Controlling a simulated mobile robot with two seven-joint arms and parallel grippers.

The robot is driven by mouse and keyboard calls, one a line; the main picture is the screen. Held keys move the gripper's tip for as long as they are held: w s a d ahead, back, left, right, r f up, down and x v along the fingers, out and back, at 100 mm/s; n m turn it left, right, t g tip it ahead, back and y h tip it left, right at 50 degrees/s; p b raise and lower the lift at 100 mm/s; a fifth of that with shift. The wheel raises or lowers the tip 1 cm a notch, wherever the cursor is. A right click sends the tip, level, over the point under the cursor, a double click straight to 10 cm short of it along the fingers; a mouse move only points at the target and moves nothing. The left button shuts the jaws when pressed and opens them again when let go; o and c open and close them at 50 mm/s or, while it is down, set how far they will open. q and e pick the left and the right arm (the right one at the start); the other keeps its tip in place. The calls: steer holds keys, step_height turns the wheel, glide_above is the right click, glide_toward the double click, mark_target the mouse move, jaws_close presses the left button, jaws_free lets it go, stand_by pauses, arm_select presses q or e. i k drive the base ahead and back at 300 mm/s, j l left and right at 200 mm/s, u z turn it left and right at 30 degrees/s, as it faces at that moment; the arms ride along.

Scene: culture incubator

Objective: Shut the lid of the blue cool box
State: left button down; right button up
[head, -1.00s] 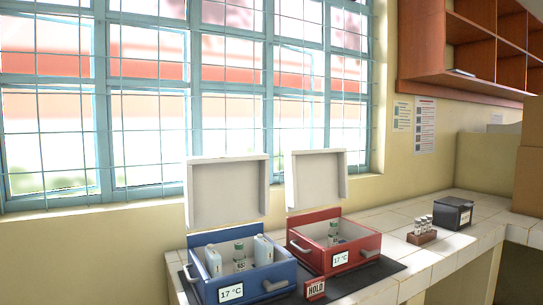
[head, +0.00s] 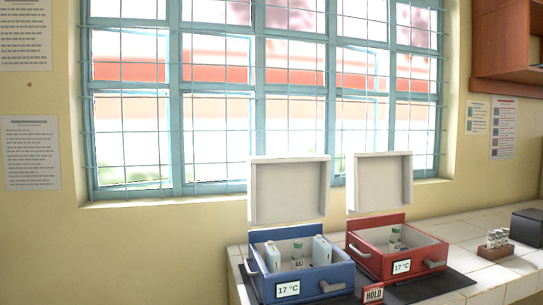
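The blue cool box (head: 308,277) stands on a dark mat on the tiled counter, low in the middle of the head view. Its white lid (head: 289,191) stands upright at the back, wide open. Neither of my grippers is in view.
A red cool box (head: 403,265) with its lid (head: 379,183) also open stands close on the right. A HOLD sign (head: 373,294) stands in front, between the boxes. A vial rack (head: 495,249) and a dark box (head: 528,227) are further right. A barred window is behind.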

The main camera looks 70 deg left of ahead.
mark_target(281, 189)
steer(key=k+j+z, duration=0.15)
steer(key=j, duration=0.25)
steer(key=k+j+z, duration=0.1)
steer(key=j, duration=0.25)
steer(key=k+j, duration=0.15)
steer(key=j, duration=0.15)
steer(key=k+j, duration=0.1)
steer(key=j, duration=0.2)
steer(key=k+j, duration=0.15)
steer(key=j, duration=0.15)
